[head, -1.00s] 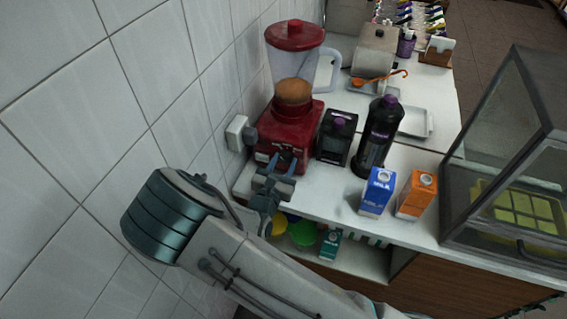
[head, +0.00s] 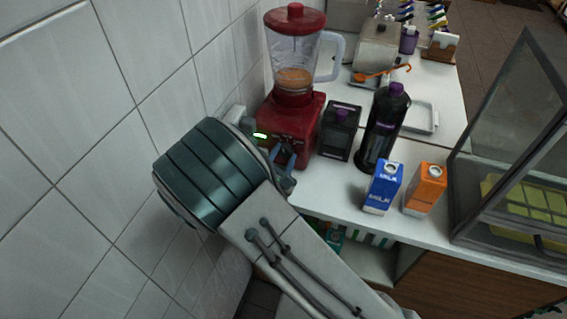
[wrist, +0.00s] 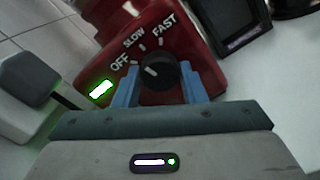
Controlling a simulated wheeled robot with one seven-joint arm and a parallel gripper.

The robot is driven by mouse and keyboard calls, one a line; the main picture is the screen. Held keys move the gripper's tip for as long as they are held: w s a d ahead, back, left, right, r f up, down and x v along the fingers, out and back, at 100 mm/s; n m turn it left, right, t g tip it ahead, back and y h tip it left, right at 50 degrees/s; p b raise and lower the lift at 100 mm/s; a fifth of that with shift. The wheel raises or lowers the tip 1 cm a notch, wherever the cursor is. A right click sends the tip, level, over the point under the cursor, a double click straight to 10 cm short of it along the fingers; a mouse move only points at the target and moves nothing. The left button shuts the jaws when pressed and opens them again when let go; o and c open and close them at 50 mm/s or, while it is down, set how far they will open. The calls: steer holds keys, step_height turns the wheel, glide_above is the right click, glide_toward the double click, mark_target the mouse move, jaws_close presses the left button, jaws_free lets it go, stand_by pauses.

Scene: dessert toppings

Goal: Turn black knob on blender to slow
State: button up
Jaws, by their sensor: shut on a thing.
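The red blender (head: 290,128) stands at the back left of the counter against the tiled wall, its clear jar (head: 293,60) holding a brownish mass low down. In the wrist view its base (wrist: 205,62) carries the labels OFF, SLOW and FAST around the black knob (wrist: 160,72). The small pale mark on the knob leans to the upper left; I cannot tell exactly which label it meets. A green light (wrist: 100,90) glows left of OFF. My gripper (wrist: 160,86) is shut on the knob, one blue finger on each side. In the head view my arm partly hides the base front.
A black box (head: 340,132) and a dark bottle (head: 383,128) stand close right of the blender. Blue (head: 382,187) and orange (head: 426,189) cartons stand nearer the counter's front edge. A glass case (head: 515,150) is at the right. White tiles (head: 70,110) close off the left.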

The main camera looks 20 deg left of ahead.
steer(key=shift+m+b, duration=1.1)
steer(key=shift+b, duration=0.15)
steer(key=o, duration=1)
steer(key=shift+s, duration=0.1)
steer(key=s, duration=0.4)
steer(key=s+b, duration=0.1)
steer(key=s, duration=0.4)
steer(key=s+a+b, duration=0.1)
steer(key=s, duration=0.3)
steer(key=shift+s+a, duration=0.1)
steer(key=shift+s, duration=0.2)
